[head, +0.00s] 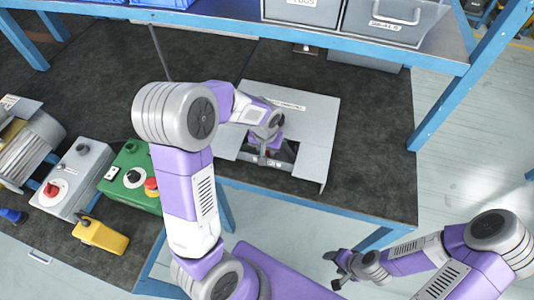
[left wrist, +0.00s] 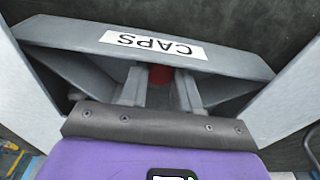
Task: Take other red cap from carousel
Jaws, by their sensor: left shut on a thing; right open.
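The carousel (head: 315,120) is a grey, flat-topped housing on the dark bench, with an opening at its front edge. My left gripper (head: 264,160) reaches over it into this opening. In the left wrist view, the left gripper's fingers (left wrist: 160,88) are shut on a red cap (left wrist: 160,76), under a grey panel with an upside-down CAPS label (left wrist: 152,44). Only a small part of the cap shows between the fingers; the rest is hidden. My right gripper (head: 334,270) is open and empty, over the floor in front of the bench.
A green box (head: 132,178) with a red-and-yellow button, a grey control box (head: 75,178), a yellow device (head: 100,236) and a motor (head: 30,145) stand at the left. Grey bins (head: 395,25) sit on the blue shelf above the back. The bench right of the carousel is clear.

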